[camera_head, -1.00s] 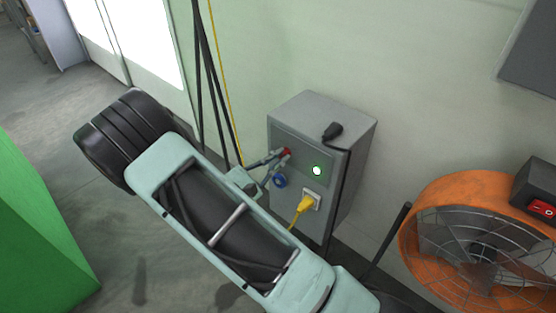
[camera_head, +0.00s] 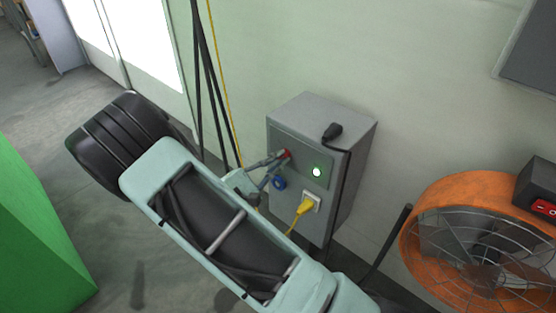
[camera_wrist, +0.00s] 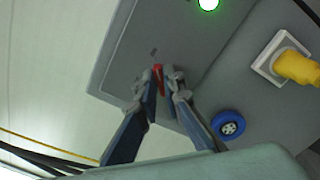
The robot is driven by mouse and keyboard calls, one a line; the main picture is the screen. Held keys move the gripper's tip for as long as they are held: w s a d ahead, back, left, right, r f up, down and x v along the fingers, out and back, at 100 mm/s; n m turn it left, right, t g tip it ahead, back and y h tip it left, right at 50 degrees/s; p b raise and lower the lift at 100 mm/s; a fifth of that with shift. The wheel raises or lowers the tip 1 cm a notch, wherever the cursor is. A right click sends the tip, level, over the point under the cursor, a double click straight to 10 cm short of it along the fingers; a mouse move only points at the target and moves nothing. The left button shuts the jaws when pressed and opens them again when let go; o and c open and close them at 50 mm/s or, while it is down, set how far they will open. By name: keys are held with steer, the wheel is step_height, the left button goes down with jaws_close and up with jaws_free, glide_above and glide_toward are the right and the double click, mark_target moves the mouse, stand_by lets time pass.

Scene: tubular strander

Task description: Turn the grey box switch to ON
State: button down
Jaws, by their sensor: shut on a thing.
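The grey box (camera_head: 325,125) stands against the wall, with a lit green lamp (camera_head: 317,172) on its front. Its red switch (camera_head: 286,154) is at the upper left of the front panel. In the wrist view the red switch (camera_wrist: 158,76) shows as a narrow strip between the fingertips of my gripper (camera_wrist: 160,80), which is shut on it. The fingers cover most of the switch, so its exact angle is hard to tell. In the head view my gripper (camera_head: 280,160) reaches the switch from the left.
A blue round socket (camera_wrist: 228,124) sits just below the switch, close to one finger. A yellow plug (camera_head: 305,207) is in a white socket beside it. A black cable (camera_head: 333,131) hangs over the box. An orange fan (camera_head: 430,215) stands at the right.

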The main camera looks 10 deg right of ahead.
steer(key=c, duration=2.1)
jaws_free()
steer(key=v, duration=1.2)
